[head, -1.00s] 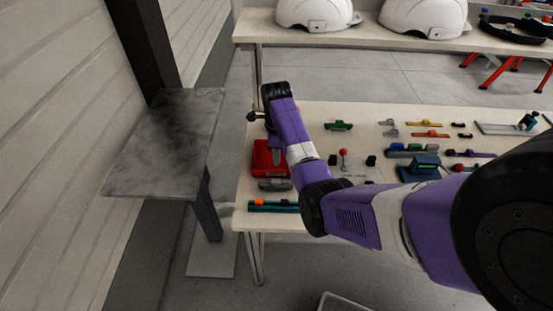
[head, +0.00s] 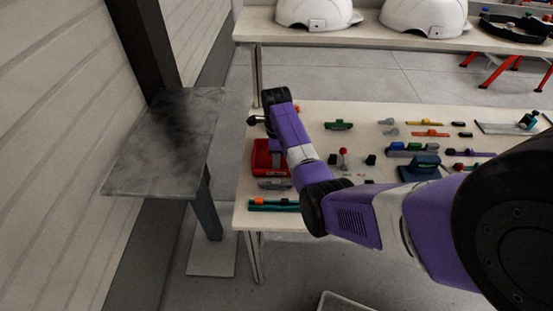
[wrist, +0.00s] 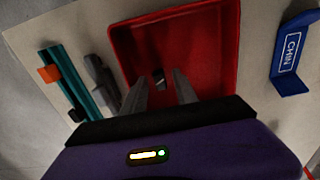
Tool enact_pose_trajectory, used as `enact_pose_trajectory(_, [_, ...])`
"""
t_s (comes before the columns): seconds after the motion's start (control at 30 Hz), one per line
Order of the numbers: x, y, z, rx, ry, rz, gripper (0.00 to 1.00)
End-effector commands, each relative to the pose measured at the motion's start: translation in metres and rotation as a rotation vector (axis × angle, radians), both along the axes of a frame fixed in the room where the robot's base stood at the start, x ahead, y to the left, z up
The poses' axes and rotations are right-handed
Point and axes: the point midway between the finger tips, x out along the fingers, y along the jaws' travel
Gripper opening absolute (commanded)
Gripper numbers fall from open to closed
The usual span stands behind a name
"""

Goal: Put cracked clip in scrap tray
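The red scrap tray (head: 260,158) sits at the left end of the near table, partly hidden by my arm. In the wrist view the tray (wrist: 215,30) lies under my gripper, with its inner floor in view. My gripper (wrist: 160,75) is over the tray with its two grey fingers apart. A small dark piece with a light end (wrist: 159,80), which looks like the clip, shows between and beyond the fingertips against the tray floor. It appears clear of both fingers. A crack cannot be made out at this size.
A teal bar with an orange block (wrist: 65,80) and a grey clamp-like part (wrist: 102,85) lie left of the tray. A blue CHIN holder (wrist: 291,55) stands to its right. Several small parts and a dark blue block (head: 420,168) occupy the table farther right.

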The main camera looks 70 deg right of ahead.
Motion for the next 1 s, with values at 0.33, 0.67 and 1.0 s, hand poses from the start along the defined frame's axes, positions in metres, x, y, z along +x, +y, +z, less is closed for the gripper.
enact_pose_trajectory(0.33, [0.002,-0.001,0.042,-0.005,-0.004,0.000,0.35])
enact_pose_trajectory(0.67, [0.001,0.000,0.113,0.000,0.000,0.000,0.35])
enact_pose_trajectory(1.0, [0.000,0.000,0.124,0.000,0.000,0.001,0.35])
